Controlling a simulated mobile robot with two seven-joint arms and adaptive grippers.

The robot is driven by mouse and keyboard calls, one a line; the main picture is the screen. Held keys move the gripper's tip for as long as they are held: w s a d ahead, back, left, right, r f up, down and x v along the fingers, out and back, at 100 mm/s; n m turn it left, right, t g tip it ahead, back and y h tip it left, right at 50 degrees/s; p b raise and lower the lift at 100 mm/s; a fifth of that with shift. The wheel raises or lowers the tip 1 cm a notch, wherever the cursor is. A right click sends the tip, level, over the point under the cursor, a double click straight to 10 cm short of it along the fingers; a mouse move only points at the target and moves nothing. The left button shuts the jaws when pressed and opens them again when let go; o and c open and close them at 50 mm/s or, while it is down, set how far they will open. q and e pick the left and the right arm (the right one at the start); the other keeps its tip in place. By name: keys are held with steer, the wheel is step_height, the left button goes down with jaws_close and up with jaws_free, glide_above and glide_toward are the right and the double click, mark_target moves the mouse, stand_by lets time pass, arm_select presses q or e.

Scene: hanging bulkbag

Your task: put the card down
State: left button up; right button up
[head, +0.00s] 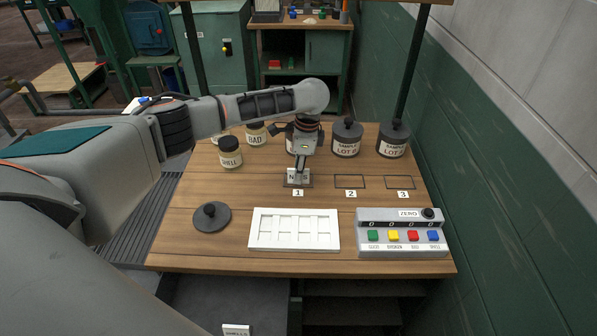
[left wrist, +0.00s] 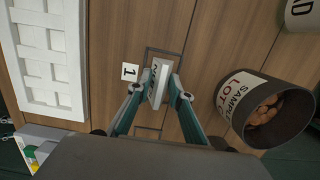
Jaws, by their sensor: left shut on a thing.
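My left gripper (head: 298,172) is shut on a small pale card (head: 292,178), held over the outlined place marked 1 at the middle of the wooden table. In the left wrist view the fingertips of the left gripper (left wrist: 158,88) pinch the card (left wrist: 157,78) from both sides. The card stands on edge, with its face partly seen and some dark lettering on it. The outline (left wrist: 178,52) lies around and below it. I cannot tell whether the card touches the table. The number 1 label (head: 298,193) is just in front. My right gripper is not in view.
An open sample pot (left wrist: 262,108) with brown contents stands close to the gripper. Lidded pots (head: 347,139) and jars (head: 230,153) stand behind. A loose dark lid (head: 211,217), a white tray (head: 262,245) and a button box (head: 402,245) are in front. Outlines 2 (head: 350,182) and 3 (head: 400,183) are empty.

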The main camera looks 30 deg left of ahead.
arm_select(q)
steer(key=o, duration=0.8)
steer(key=shift+f, duration=0.1)
step_height(320, 180, up, 12)
steer(key=d, duration=0.1)
steer(key=shift+w+d, duration=0.15)
steer(key=shift+w, duration=0.2)
